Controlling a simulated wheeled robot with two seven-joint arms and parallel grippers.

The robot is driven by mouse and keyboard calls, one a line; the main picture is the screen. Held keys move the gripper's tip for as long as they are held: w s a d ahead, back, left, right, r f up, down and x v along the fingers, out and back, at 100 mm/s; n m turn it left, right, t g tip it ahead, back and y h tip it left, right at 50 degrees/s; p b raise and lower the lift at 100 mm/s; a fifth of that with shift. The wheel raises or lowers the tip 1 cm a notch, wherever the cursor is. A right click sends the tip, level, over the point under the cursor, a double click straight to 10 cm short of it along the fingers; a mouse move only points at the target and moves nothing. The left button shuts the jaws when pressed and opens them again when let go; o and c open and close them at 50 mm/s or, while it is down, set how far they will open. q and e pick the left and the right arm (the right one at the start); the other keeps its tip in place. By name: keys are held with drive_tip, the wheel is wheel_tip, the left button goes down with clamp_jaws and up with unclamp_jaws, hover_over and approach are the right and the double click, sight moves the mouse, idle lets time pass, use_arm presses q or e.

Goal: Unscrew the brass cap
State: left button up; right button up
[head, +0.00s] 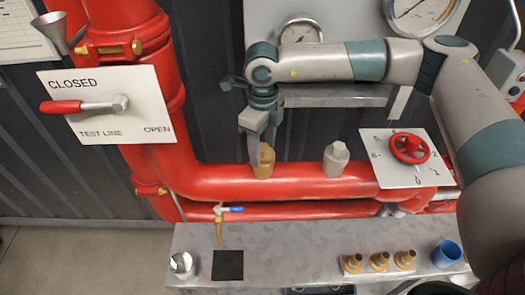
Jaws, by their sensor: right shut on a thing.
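The brass cap (263,160) sits upright on top of the horizontal red pipe (225,180), left of a similar grey cap. My right gripper (258,152) comes down from above with its fingers at the brass cap and is shut on it. The fingers partly cover the cap's upper part. The cap's seat on the pipe is low and small in this view, so its thread cannot be made out. My left gripper is not in view.
A grey cap (336,159) and a red handwheel (410,148) stand to the right. The metal bench (300,248) below holds brass fittings (379,261), a blue cup (446,253) and a black pad (228,265). A red-handled lever (85,106) is at left.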

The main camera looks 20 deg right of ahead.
drive_tip(key=shift+f+n+b, duration=0.15)
drive_tip(key=shift+n+b, duration=0.85)
drive_tip(key=shift+n, duration=0.2)
drive_tip(key=shift+n+b, duration=0.3)
drive_tip(key=shift+n, duration=0.3)
drive_tip(key=shift+r, duration=0.2)
drive_tip(key=n+b, duration=0.2)
drive_tip(key=shift+f+n+b, duration=0.25)
drive_tip(key=shift+n+b, duration=0.05)
drive_tip(key=shift+b, duration=0.05)
drive_tip(key=n+b, duration=0.2)
drive_tip(key=shift+n, duration=0.3)
drive_tip(key=shift+r+n, duration=0.1)
drive_tip(key=shift+n, duration=0.2)
drive_tip(key=shift+r+n, duration=0.15)
drive_tip(key=shift+n, duration=0.15)
